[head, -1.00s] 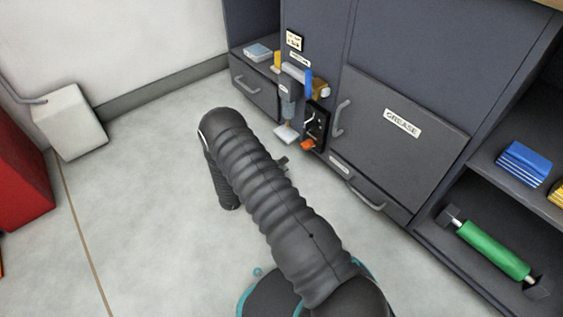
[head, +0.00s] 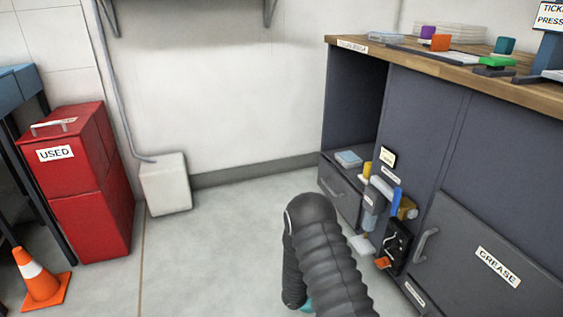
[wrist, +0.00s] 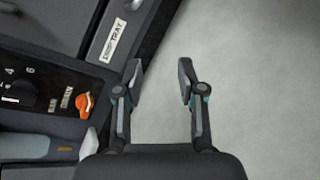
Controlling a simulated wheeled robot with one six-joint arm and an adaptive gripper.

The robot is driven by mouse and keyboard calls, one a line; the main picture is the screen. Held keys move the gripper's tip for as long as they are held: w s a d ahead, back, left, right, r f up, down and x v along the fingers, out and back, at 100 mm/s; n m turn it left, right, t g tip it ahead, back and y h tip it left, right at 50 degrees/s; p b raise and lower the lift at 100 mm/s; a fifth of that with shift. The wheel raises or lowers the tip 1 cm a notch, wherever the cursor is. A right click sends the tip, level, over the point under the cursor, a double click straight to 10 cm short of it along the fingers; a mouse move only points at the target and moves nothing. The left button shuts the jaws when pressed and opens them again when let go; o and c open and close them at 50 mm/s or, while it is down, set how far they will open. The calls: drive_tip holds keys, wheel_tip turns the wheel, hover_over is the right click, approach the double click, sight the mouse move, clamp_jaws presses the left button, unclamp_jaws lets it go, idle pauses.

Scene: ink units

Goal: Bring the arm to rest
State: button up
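My arm (head: 335,265), in a black ribbed sleeve, stands at the lower middle of the head view, in front of the grey cabinet (head: 452,165). My gripper (wrist: 160,82) shows in the wrist view with its two fingers apart and only pale floor between them. It is open and empty.
A drip tray drawer (wrist: 115,38) is close at the gripper's left. The pump fittings (head: 385,195) stand out from the cabinet beside my arm. A red bin (head: 85,185), a traffic cone (head: 42,280) and a white wall box (head: 166,185) are at the left. The floor between is clear.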

drive_tip(key=s+a+r+m+t+y+p, duration=0.2)
drive_tip(key=s+r, duration=0.4)
drive_tip(key=r, duration=1.1)
drive_tip(key=s+a+r+m+t+y+p, duration=0.2)
drive_tip(key=s+r+y, duration=0.5)
drive_tip(key=r, duration=1.1)
drive_tip(key=s+a+r+m+t+y+p, duration=0.3)
drive_tip(key=s+a+r+y+p, duration=0.2)
drive_tip(key=r, duration=1.2)
drive_tip(key=shift+s+r+t+p, duration=0.3)
drive_tip(key=shift+s+r+p, duration=0.1)
drive_tip(key=shift+s+p, duration=0.25)
drive_tip(key=shift+d, duration=0.1)
